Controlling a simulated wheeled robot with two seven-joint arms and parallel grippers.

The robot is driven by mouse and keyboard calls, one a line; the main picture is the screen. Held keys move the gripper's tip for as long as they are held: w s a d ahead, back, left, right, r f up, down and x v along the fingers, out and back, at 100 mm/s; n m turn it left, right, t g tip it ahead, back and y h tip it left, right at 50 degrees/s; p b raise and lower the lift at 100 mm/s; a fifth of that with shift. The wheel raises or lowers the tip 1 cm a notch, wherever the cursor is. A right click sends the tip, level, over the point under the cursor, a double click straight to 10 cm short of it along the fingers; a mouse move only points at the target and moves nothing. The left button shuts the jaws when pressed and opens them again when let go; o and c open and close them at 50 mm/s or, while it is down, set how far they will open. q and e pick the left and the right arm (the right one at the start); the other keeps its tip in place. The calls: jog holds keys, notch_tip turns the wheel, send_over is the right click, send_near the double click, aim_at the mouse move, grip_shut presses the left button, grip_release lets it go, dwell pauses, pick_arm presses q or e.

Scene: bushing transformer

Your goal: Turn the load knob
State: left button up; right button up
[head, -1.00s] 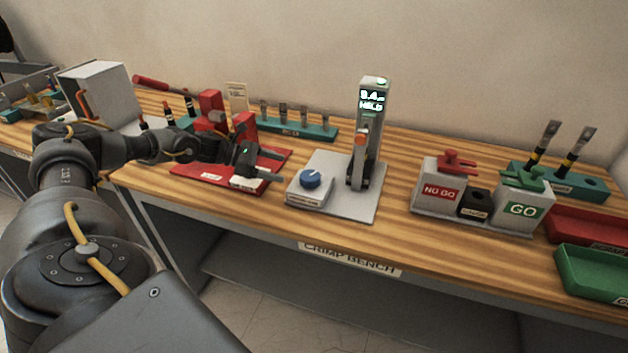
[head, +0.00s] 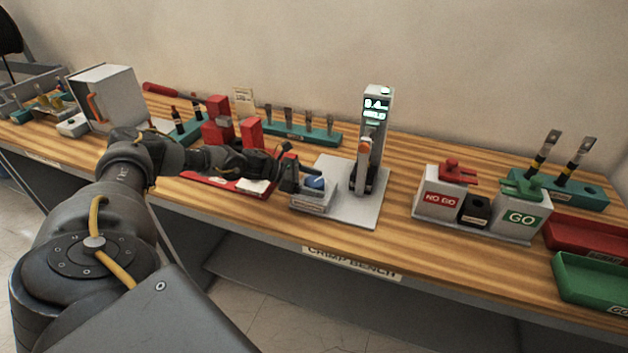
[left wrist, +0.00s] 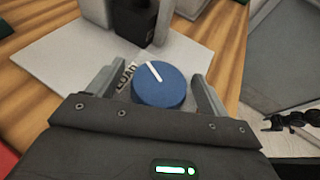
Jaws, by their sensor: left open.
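The blue load knob (head: 315,182) sits on a small grey block at the front left of a pale base plate (head: 365,208). In the left wrist view the knob (left wrist: 160,85) has a white pointer line and lies between the two fingers of my left gripper (left wrist: 155,88). The fingers are open, with a gap on each side of the knob. A label reading "LOAD" (left wrist: 125,84) shows beside the knob, partly covered by the left finger. In the head view my left gripper (head: 304,178) is at the knob and partly hides it. My right gripper is out of view.
A grey tester column (head: 372,140) with a lit display stands behind the knob on the same plate. A red fixture (head: 215,125) is to the left. NO GO (head: 440,190) and GO (head: 520,210) blocks stand to the right. Bare wood lies between them and the plate.

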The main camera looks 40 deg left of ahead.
pick_arm(q)
jog(key=shift+c, duration=0.5)
jog(key=c, duration=0.9)
